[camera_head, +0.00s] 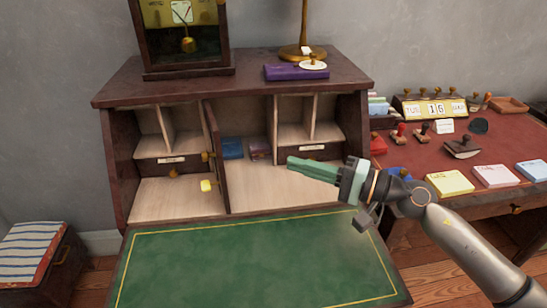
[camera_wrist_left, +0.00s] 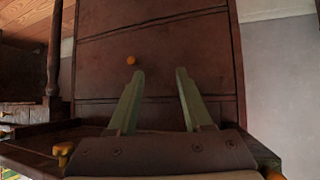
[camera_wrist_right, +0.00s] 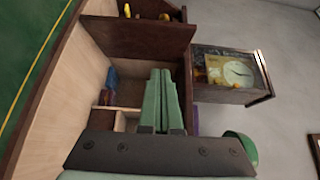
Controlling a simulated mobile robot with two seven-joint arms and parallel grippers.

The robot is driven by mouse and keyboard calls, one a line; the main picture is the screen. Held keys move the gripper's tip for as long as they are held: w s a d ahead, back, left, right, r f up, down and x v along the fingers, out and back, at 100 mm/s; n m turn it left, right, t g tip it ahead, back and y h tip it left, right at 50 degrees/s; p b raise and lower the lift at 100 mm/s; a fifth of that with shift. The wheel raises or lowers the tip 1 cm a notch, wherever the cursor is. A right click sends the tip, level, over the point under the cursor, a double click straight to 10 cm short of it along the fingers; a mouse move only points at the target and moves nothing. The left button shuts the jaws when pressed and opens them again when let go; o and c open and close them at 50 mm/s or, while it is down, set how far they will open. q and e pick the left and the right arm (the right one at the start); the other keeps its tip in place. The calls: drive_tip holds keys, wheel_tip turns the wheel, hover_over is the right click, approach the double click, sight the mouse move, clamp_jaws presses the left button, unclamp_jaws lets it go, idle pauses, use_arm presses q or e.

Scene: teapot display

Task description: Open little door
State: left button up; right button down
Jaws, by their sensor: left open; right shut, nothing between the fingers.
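The little door (camera_head: 216,160) in the middle of the desk's upper cabinet stands swung outward, seen nearly edge-on in the head view. Its brown panel (camera_wrist_right: 140,38) also shows in the right wrist view. A brass knob (camera_head: 206,156) sits on its left side. The compartment behind is exposed, with blue and purple books inside. My right gripper (camera_head: 292,164) is shut and empty, right of the door and in front of the cabinet; its fingers (camera_wrist_right: 160,78) are together. My left gripper (camera_wrist_left: 155,78) is open and empty, facing brown wooden panels; it is outside the head view.
The green desktop (camera_head: 250,260) is clear. A key with a yellow tag (camera_head: 207,185) hangs left of the door. A clock (camera_head: 185,35), a purple book (camera_head: 290,72) and a lamp base (camera_head: 303,51) stand on top. A side table (camera_head: 495,155) holds stamps and paper pads.

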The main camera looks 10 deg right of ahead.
drive_tip(key=x, duration=0.3)
drive_tip(key=p, duration=0.4)
approach(210, 156)
drive_tip(key=shift+w+a, duration=1.35)
drive_tip(key=shift+w, duration=1.05)
use_arm(q)
drive_tip(key=shift+s+d+r+g, duration=0.35)
drive_tip(key=shift+s+r+g, duration=0.15)
drive_tip(key=shift+s+r, duration=0.2)
use_arm(e)
drive_tip(key=shift+f, duration=0.2)
use_arm(q)
drive_tip(key=shift+f, duration=0.1)
